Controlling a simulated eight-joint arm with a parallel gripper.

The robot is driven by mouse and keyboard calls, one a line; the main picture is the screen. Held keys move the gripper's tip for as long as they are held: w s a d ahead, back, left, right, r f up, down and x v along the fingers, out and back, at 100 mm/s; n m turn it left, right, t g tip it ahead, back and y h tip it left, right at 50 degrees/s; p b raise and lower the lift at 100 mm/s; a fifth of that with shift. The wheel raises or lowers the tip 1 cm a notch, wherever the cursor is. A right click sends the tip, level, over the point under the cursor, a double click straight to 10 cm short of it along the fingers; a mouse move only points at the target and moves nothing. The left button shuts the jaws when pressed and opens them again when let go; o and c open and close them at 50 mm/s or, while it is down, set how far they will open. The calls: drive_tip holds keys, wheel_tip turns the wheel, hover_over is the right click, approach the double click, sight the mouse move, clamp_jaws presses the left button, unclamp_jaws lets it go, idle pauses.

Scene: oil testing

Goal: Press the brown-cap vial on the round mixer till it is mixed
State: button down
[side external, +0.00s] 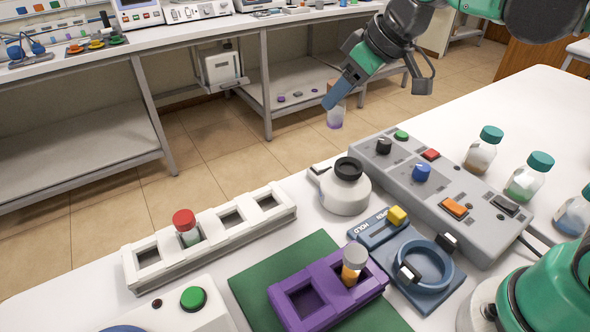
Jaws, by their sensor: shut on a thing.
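My gripper (338,92) is shut on a vial (335,113) and holds it upright in the air. The vial is clear with a little purplish content at its bottom. Its upper end is between the fingers, and a brownish tint shows there, but the cap is mostly hidden. The round mixer (342,195) stands on the white table, a light grey body with a black cup on top. The vial is above and slightly left of the mixer in the picture, well apart from it.
A white rack (150,262) holds a red-cap vial (187,228). A purple rack (316,315) on a green mat holds an orange vial (353,264). A grey control box (480,222), a blue ring clamp (428,284) and several green-cap bottles (524,177) stand to the right.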

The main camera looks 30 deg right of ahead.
drive_tip(key=shift+m+h, duration=0.3)
drive_tip(key=shift+m, duration=0.4)
drive_tip(key=shift+s+d+f, duration=0.25)
drive_tip(key=shift+d+f, duration=0.25)
drive_tip(key=shift+f, duration=0.9)
drive_tip(key=shift+s+d+f, duration=0.3)
drive_tip(key=shift+d+f, duration=0.15)
drive_tip(key=shift+f, duration=0.95)
drive_tip(key=shift+s+d+f, duration=0.25)
drive_tip(key=shift+d+f, duration=0.25)
drive_tip(key=shift+f, duration=0.9)
drive_tip(key=shift+f, duration=0.45)
drive_tip(key=shift+r, duration=0.1)
idle(1.0)
wheel_tip(320, 180, up, 7)
idle(0.7)
idle(0.4)
